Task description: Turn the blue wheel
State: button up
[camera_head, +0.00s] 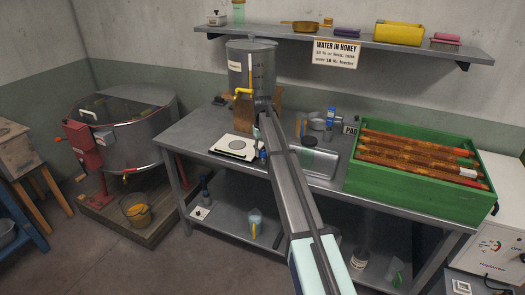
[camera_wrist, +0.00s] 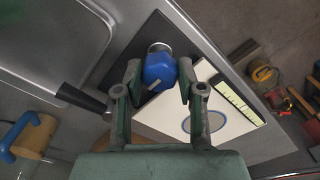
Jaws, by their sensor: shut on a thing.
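The blue wheel (camera_wrist: 160,71) shows in the wrist view as a small faceted blue knob with a pale mark, on a short metal stem. My gripper (camera_wrist: 159,78) has one green-grey finger on each side of it and is shut on it. In the head view my gripper (camera_head: 262,128) is mostly hidden behind my arm, just below the steel tank (camera_head: 252,65) on the bench.
A white scale (camera_head: 234,147) lies on the bench (camera_head: 185,133) left of my gripper; it also shows in the wrist view (camera_wrist: 217,103). A yellow tap (camera_head: 243,92) sticks out from the tank. A green crate of frames (camera_head: 405,190) stands at right, below a wall shelf (camera_head: 290,35).

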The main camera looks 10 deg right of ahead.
aim_at(263, 151)
jog(key=o, duration=1.1)
jog(key=shift+o, duration=0.2)
notch_tip(263, 151, up, 12)
